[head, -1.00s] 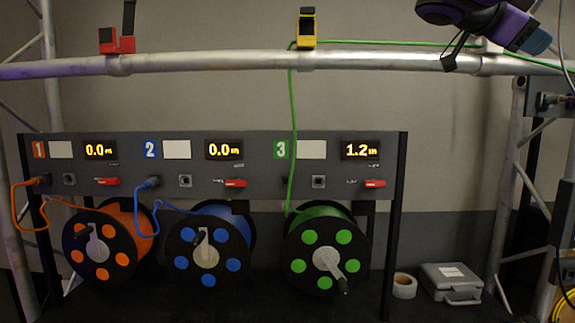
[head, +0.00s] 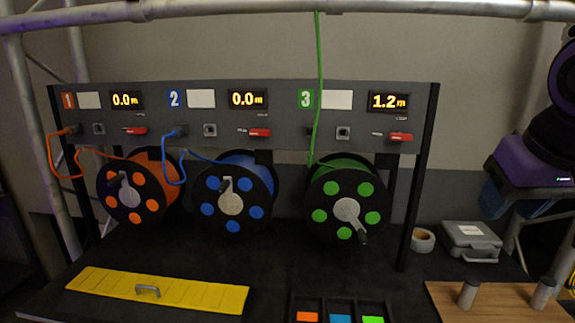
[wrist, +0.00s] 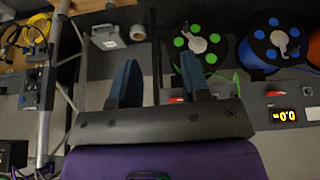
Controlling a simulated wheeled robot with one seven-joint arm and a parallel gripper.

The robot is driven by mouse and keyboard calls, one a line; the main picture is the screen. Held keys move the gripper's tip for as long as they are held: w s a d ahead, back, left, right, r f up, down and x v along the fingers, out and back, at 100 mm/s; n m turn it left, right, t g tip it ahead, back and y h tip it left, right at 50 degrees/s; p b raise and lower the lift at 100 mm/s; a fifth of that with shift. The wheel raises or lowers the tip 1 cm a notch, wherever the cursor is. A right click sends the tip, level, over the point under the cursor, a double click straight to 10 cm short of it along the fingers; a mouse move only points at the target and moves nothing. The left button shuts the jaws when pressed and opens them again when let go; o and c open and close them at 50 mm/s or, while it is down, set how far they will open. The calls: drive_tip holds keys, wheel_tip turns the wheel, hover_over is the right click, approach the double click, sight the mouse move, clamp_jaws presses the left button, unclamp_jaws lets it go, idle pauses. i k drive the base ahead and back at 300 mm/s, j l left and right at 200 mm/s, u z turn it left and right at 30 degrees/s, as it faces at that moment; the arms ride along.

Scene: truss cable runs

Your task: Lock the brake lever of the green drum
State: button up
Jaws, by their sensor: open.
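The green drum (head: 345,205) hangs below the panel at station 3, with a grey crank on its face; it also shows in the wrist view (wrist: 198,42). Its red brake lever (head: 400,136) is on the panel under the 1.2 m display and lies about level. In the wrist view the lever (wrist: 177,99) shows near my right finger, partly hidden by my gripper. My gripper (wrist: 157,75) is open with nothing between its fingers. In the head view it is at the right, beside the panel and apart from the lever.
Orange (head: 135,190) and blue drums (head: 232,198) hang to the left, with similar red levers. A tape roll (head: 422,240) and grey case (head: 470,240) lie right of the panel post. A green cable (head: 318,80) runs up to the truss. A yellow cover (head: 160,290) lies in front.

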sight(400, 135)
drive_tip(key=i+j, duration=0.15)
drive_tip(key=j, duration=0.25)
drive_tip(key=i+j, duration=0.2)
drive_tip(key=j, duration=0.2)
drive_tip(key=i+j+u, duration=0.1)
drive_tip(key=j, duration=0.3)
drive_tip(key=i, duration=0.1)
